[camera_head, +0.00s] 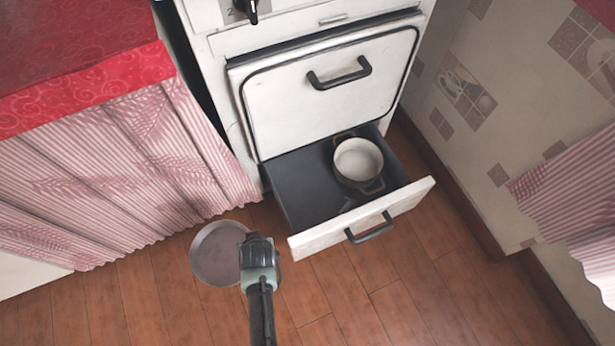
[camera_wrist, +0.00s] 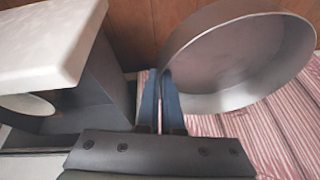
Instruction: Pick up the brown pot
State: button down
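The brown pot (camera_head: 357,160) sits upright in the open drawer under the oven. It has a pale cream inside and brown side handles. In the wrist view only a pale part of it (camera_wrist: 30,104) shows at the left edge, behind the drawer front. My gripper (camera_head: 259,246) is outside the drawer, to its left and in front. Its fingers (camera_wrist: 160,85) are close together at the rim of a round grey pan (camera_wrist: 235,58) and appear shut on it. The grip itself is partly hidden. The pan also shows left of my gripper in the head view (camera_head: 213,256).
The drawer (camera_head: 417,196) is pulled out from the white stove (camera_head: 330,95), its front and handle facing the room. A curtained counter (camera_head: 100,190) with red oilcloth stands left. A patterned wall (camera_head: 510,100) is at the right. The wooden floor (camera_head: 400,290) is clear in front.

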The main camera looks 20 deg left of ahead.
aim_at(359, 163)
jog(key=i+l, duration=0.15)
jog(key=i, duration=0.3)
jog(key=i+l, duration=0.1)
jog(key=i, duration=0.35)
jog(key=l+z, duration=0.05)
